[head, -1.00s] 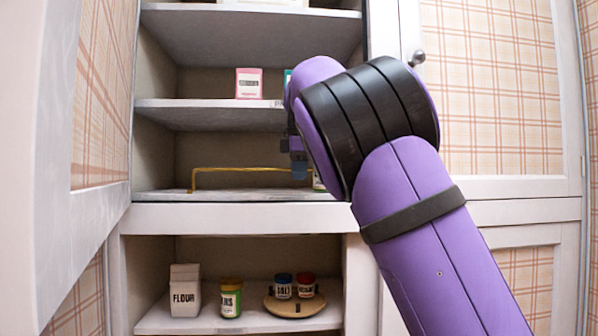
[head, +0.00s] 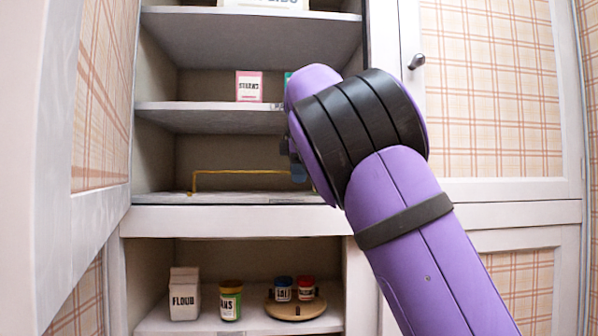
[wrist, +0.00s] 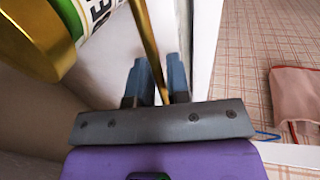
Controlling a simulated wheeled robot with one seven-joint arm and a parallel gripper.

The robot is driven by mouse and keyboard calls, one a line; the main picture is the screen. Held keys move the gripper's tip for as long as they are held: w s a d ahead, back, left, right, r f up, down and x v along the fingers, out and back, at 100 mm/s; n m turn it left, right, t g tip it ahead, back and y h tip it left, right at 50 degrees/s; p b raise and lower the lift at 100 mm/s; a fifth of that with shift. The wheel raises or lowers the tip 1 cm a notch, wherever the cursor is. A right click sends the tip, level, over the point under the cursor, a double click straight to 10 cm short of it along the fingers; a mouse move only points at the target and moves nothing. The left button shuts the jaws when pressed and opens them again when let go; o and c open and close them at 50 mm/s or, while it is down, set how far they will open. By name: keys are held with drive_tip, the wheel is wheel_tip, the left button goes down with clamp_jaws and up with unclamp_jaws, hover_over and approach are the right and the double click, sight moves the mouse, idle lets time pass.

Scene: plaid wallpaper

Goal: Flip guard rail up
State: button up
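The guard rail (head: 235,172), a thin gold bar with a bent end, stands above the front of the middle cabinet shelf (head: 235,198). Its left end meets the shelf; its right part is hidden behind my arm. My gripper (head: 298,172) is at the right part of the rail, mostly hidden by my purple arm. In the wrist view the gold rail (wrist: 148,40) runs between the two blue-grey fingers of my gripper (wrist: 160,65). I cannot tell whether the fingers press on it.
A jar with a gold lid (wrist: 35,35) is close left of my fingers in the wrist view. A pink box (head: 249,86) stands on the shelf above. A flour carton (head: 184,294), a jar (head: 230,300) and a round wooden tray (head: 297,308) are below. Open door (head: 85,200) at left.

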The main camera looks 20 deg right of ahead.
drive_tip(key=s+a+r, duration=0.1)
drive_tip(key=s+r, duration=0.1)
drive_tip(key=s, duration=0.4)
drive_tip(key=s+a+r, duration=0.2)
drive_tip(key=s, duration=0.5)
drive_tip(key=shift+a+r, duration=0.25)
drive_tip(key=shift+r, duration=0.1)
idle(0.8)
idle(0.4)
